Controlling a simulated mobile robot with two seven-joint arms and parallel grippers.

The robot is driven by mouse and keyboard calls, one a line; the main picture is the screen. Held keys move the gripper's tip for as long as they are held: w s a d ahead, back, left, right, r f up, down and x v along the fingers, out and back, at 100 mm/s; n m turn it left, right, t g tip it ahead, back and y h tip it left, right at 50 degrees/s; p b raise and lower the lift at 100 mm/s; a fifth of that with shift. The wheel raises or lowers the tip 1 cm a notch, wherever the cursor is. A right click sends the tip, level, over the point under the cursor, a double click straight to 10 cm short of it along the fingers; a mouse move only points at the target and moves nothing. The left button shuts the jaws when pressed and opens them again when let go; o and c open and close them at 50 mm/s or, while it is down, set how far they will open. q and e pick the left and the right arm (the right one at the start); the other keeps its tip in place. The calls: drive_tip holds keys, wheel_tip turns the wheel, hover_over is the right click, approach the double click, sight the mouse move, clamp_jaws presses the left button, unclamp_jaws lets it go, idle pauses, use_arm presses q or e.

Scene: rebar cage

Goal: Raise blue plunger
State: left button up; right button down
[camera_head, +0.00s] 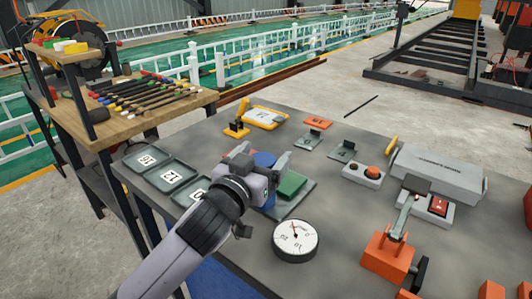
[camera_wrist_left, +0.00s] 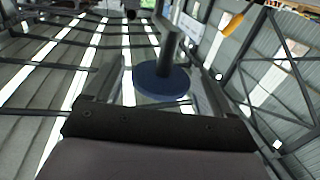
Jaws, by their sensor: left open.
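The blue plunger (camera_head: 264,159) stands on the grey table, mostly hidden behind my left gripper in the head view. Its blue round disc (camera_wrist_left: 158,86) and dark stem (camera_wrist_left: 171,48) show in the left wrist view, between the two fingers. My left gripper (camera_head: 261,160) is open, with a finger on either side of the plunger. It also shows in the left wrist view (camera_wrist_left: 158,92), with gaps visible beside the disc. Whether a finger touches the plunger cannot be told. My right gripper is not in view.
A green block (camera_head: 291,184) on a grey plate stands just right of the gripper. A round dial gauge (camera_head: 295,239) lies in front. Numbered grey trays (camera_head: 172,174) are to the left. A button box (camera_head: 362,174) and an orange clamp (camera_head: 388,257) stand to the right.

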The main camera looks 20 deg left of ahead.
use_arm(q)
drive_tip(key=s, duration=0.5)
drive_tip(key=shift+s+a, duration=0.15)
drive_tip(key=shift+a, duration=0.2)
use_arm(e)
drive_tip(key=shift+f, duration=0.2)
use_arm(q)
drive_tip(key=shift+s, duration=0.1)
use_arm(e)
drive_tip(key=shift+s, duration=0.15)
